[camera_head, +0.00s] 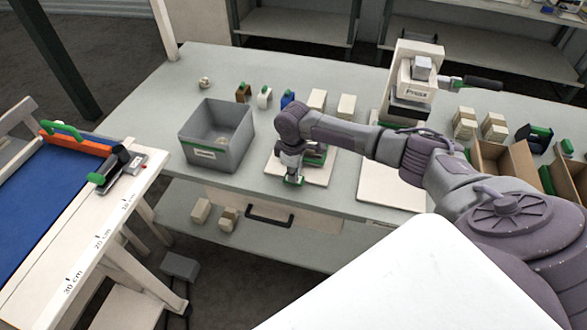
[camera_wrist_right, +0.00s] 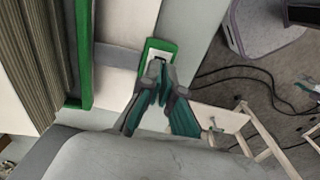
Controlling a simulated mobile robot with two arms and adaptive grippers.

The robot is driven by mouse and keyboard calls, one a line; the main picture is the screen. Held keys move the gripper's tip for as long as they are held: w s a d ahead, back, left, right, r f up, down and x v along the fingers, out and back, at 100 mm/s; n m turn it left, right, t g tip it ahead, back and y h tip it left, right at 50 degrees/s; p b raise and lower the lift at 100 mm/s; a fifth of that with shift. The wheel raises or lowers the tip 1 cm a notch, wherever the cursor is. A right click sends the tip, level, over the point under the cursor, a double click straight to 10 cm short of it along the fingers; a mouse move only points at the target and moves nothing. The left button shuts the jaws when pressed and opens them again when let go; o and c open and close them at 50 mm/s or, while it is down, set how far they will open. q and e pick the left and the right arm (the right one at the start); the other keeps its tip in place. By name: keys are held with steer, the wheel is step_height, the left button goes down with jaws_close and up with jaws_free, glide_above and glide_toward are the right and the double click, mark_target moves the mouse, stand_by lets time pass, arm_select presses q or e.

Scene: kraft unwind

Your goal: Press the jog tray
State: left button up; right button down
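A pale flat tray (camera_head: 314,176), which I take to be the jog tray, lies near the front edge of the grey table with a grey and green part on it. My right gripper (camera_head: 293,180) points down over its front left part and hides some of it. In the right wrist view my fingers (camera_wrist_right: 160,68) are together with nothing seen between them. Their tips are at a green-rimmed pale plate (camera_wrist_right: 159,46); I cannot tell whether they touch it. A long green rail (camera_wrist_right: 84,50) runs to its left. My left gripper is not in view.
A grey bin (camera_head: 216,140) stands left of the tray. A press (camera_head: 411,85) with a black handle stands behind right, with cardboard boxes (camera_head: 505,165) farther right. Small blocks line the back. A blue-topped bench (camera_head: 45,200) is at left.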

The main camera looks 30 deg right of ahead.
steer(key=shift+s+a+f, duration=0.2)
steer(key=shift+s+f, duration=0.15)
steer(key=shift+f, duration=0.2)
steer(key=r+p, duration=0.5)
steer(key=shift+w+r, duration=0.2)
steer(key=shift+r, duration=0.1)
step_height(320, 180, up, 9)
steer(key=b, duration=0.2)
steer(key=shift+s+a+r+b, duration=0.2)
steer(key=shift+s+a+b, duration=0.1)
steer(key=shift+s+a, duration=0.1)
steer(key=shift+w, duration=0.1)
